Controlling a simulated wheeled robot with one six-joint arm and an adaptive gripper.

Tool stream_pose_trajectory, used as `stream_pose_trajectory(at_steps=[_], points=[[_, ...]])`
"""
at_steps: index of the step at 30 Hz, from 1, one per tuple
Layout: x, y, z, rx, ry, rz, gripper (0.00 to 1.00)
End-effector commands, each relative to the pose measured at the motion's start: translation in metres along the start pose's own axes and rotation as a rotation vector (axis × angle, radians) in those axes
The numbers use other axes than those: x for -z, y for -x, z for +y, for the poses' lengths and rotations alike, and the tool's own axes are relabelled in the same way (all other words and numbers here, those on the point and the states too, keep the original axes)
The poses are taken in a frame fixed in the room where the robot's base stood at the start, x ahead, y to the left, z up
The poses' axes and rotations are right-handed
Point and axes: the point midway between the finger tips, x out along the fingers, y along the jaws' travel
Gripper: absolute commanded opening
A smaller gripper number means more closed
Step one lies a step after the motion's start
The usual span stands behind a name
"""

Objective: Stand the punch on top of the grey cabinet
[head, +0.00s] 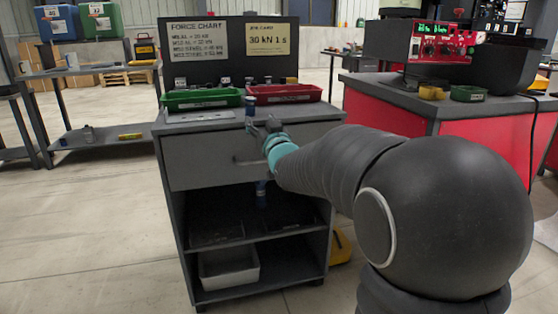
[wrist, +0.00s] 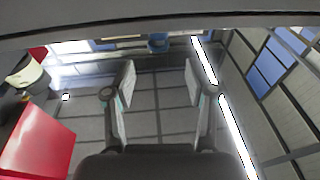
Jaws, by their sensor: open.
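The grey cabinet (head: 175,160) stands in the middle of the head view, with a drawer, open shelves and a flat top. A small blue upright piece (head: 249,104), which looks like the punch, shows at the front part of the cabinet top, just behind my gripper (head: 262,128). Its lower end is hidden by the gripper, so I cannot tell whether it touches the top. Another small blue piece (head: 261,193) shows in the shelf opening below the drawer. In the wrist view my gripper (wrist: 158,78) is open, with nothing between its fingers.
A green tray (head: 203,98) and a red tray (head: 284,93) sit on the back of the cabinet top, below a sign board (head: 225,42). A white bin (head: 228,268) is on the bottom shelf.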

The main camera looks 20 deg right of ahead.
Motion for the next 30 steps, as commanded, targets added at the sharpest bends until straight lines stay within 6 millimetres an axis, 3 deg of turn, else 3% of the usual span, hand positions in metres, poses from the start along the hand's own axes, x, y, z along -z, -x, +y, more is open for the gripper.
stream_pose_trajectory(at_steps=[7, 11, 17, 30], points=[[0.001, 0.006, 0.0, -0.007, 0.001, -0.02, 0.56], [-0.001, 0.032, 0.0, -0.037, 0.006, -0.122, 0.56], [-0.023, 0.118, -0.002, -0.101, 0.005, -0.414, 0.56], [-0.097, 0.366, -0.033, -0.109, -0.032, -1.07, 0.56]])
